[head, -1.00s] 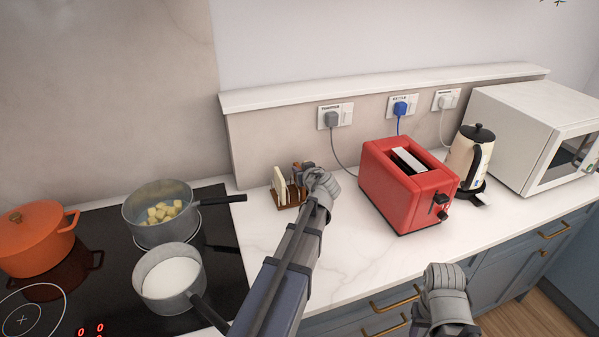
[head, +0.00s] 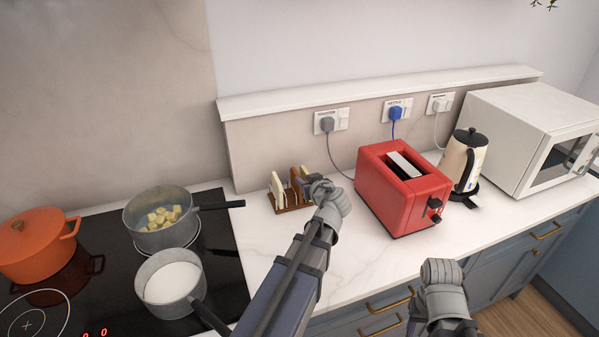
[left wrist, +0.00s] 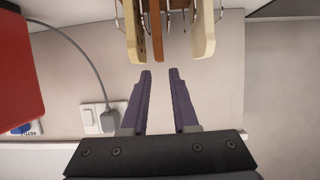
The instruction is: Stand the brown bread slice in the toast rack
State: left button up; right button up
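The brown bread slice (head: 295,181) stands upright in the wooden-based toast rack (head: 292,209), between paler slices. In the left wrist view the brown slice (left wrist: 158,32) is between a pale slice (left wrist: 133,32) and a wider-spaced cream slice (left wrist: 205,32). My left gripper (left wrist: 159,72) is open and empty. Its fingertips are a little short of the brown slice's edge, with a visible gap. In the head view my left gripper (head: 309,184) is just right of the rack and hides part of it. My right gripper (head: 444,272) is at the counter's front edge; its fingers are hidden.
A red toaster (head: 402,196) stands right of the rack, with a kettle (head: 462,162) and microwave (head: 525,137) beyond. Pans (head: 171,282) and an orange pot (head: 36,245) are on the hob at left. The counter (head: 275,255) before the rack is clear.

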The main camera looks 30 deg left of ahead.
pick_arm(q)
jog(key=shift+p+v, duration=0.45)
jog(key=shift+v, duration=1.4)
dwell(0.3)
